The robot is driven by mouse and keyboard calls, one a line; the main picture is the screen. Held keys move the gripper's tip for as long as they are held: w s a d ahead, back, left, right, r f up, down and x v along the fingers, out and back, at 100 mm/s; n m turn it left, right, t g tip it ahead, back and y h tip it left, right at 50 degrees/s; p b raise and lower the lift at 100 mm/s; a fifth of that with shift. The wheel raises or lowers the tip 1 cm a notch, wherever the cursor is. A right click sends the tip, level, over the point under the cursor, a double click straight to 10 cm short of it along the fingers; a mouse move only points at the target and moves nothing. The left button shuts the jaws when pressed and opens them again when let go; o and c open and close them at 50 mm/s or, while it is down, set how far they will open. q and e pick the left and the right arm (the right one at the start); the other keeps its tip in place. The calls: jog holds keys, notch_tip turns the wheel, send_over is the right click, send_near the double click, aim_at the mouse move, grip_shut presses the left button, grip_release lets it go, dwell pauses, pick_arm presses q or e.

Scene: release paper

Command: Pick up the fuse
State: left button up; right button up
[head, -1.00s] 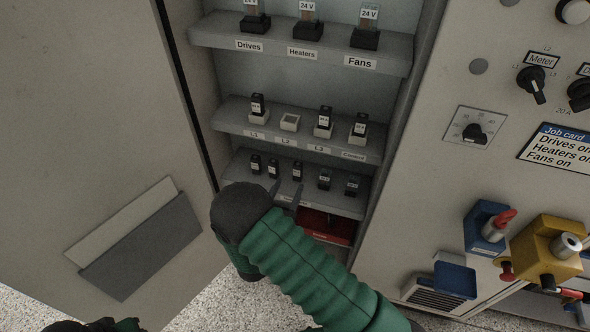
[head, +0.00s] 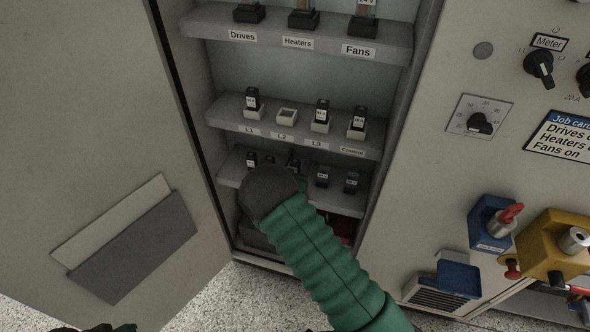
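Several small black fuses with white labels stand on the lower shelf (head: 233,179): a left one (head: 251,160), one beside it (head: 269,161), and two at the right (head: 322,176). My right gripper (head: 292,167) is at this row, near the middle fuse. My dark wrist hides most of its fingers and part of that fuse. I cannot tell whether it is open or shut, or touching a fuse. On the middle shelf, fuses sit in the L1 (head: 252,103), L3 (head: 321,116) and Control (head: 357,122) holders. The L2 holder (head: 287,117) is empty.
The top shelf (head: 215,25) carries black units labelled Drives, Heaters and Fans. The open cabinet door (head: 90,120) stands at left. The right panel (head: 440,190) has knobs, a job card and a yellow box (head: 548,245). A red item on the cabinet floor is mostly hidden.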

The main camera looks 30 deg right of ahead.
grip_shut()
